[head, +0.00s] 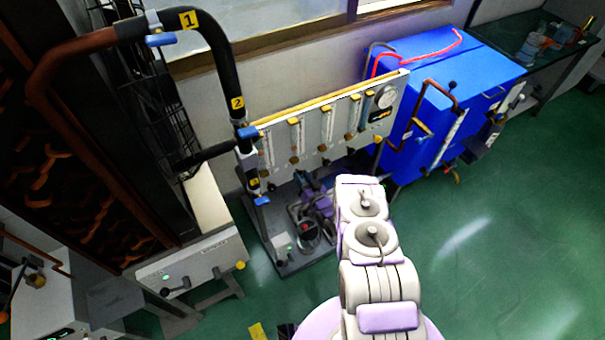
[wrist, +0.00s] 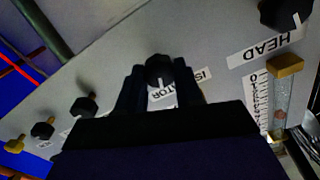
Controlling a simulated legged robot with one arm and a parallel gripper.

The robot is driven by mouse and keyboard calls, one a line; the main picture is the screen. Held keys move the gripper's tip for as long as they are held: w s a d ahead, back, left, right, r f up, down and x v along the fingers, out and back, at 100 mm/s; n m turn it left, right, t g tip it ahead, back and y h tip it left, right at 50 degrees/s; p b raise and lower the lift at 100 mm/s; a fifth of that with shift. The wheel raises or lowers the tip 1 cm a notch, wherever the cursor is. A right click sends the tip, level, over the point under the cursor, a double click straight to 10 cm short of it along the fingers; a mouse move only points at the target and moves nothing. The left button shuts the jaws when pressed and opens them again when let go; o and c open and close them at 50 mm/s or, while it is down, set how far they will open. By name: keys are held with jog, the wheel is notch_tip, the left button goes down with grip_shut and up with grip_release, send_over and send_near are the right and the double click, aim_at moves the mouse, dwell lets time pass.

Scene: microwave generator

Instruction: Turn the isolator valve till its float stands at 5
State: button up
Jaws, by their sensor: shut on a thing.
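In the wrist view my gripper (wrist: 159,88) has its two dark fingers on either side of a black knob (wrist: 160,68), shut on it. The label behind it, partly covered by a finger, ends in letters that read as ISOLATOR (wrist: 202,76), so this is the isolator valve knob. A clear tube (wrist: 284,98) with a printed scale (wrist: 258,100) stands at the right; a 0 shows near its brass end block. A small reddish spot in the tube may be its float; its reading is too blurred to tell. In the head view my gripper is hidden.
Another black knob (wrist: 284,12) sits by the HEAD label (wrist: 268,48). More knobs line the panel's left. In the head view the gauge panel (head: 335,125) stands between a black pipe frame (head: 222,80) and a blue cabinet (head: 425,75). Green floor at right is clear.

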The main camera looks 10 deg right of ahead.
jog(key=shift+s+f+n+p, duration=0.1)
jog(key=shift+n+p, duration=0.4)
jog(key=shift+n, duration=1.3)
jog(key=o, duration=1)
jog(key=shift+o, duration=0.2)
jog(key=v, duration=1.7)
